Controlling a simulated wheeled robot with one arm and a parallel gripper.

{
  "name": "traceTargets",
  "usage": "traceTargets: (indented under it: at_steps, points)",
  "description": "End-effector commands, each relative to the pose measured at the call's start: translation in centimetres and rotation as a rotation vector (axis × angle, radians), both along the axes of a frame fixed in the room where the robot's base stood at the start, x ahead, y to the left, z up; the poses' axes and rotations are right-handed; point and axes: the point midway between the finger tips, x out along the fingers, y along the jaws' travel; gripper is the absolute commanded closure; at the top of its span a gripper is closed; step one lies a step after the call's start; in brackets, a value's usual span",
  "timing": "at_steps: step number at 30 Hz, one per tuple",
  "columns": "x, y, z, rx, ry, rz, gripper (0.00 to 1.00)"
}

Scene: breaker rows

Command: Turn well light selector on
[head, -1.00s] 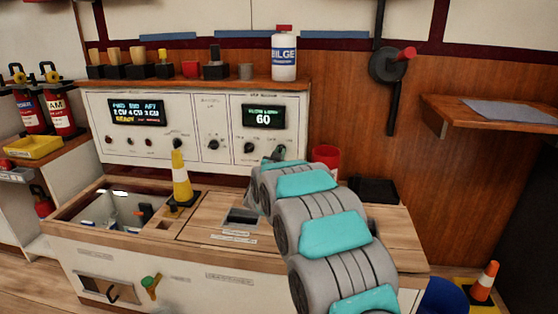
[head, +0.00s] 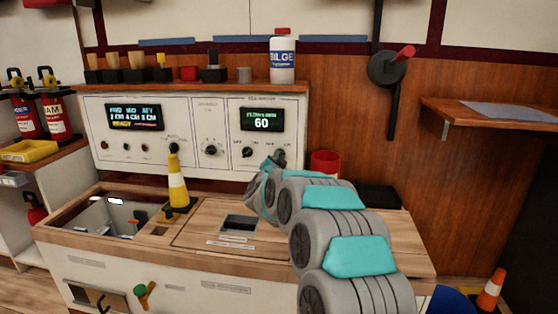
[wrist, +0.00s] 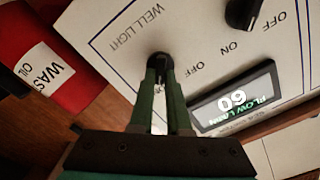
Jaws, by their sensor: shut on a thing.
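The well light selector is a small black knob (wrist: 158,60) on the white panel (wrist: 120,45), with the words WELL LIGHT printed beside it in the wrist view. My gripper (wrist: 160,78) has its two green fingers shut on this knob. In the head view my gripper (head: 278,158) is at the lower right of the white panel (head: 200,160), and it mostly hides the selector. The knob's exact pointing direction is hidden by the fingers.
Another black knob (wrist: 241,14) marked OFF and ON sits beside the selector. A lit display (head: 262,120) reads 60 above. A red can (head: 325,163) stands right of the panel. A yellow and white cone (head: 177,185) stands on the bench to the left.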

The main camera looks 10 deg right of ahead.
Motion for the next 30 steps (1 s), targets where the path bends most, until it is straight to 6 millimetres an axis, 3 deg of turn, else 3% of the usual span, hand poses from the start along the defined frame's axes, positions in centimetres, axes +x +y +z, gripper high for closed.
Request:
traceTargets:
  at_steps: [10,11,18,30]
  points:
    - [-0.01,-0.02,0.14,0.002,-0.003,-0.001,1.0]
    - [0.0,-0.03,0.15,0.002,-0.003,-0.001,0.83]
    - [-0.01,-0.03,0.09,0.003,-0.002,-0.001,0.56]
    - [-0.38,0.09,0.04,0.002,0.0,-0.001,0.55]
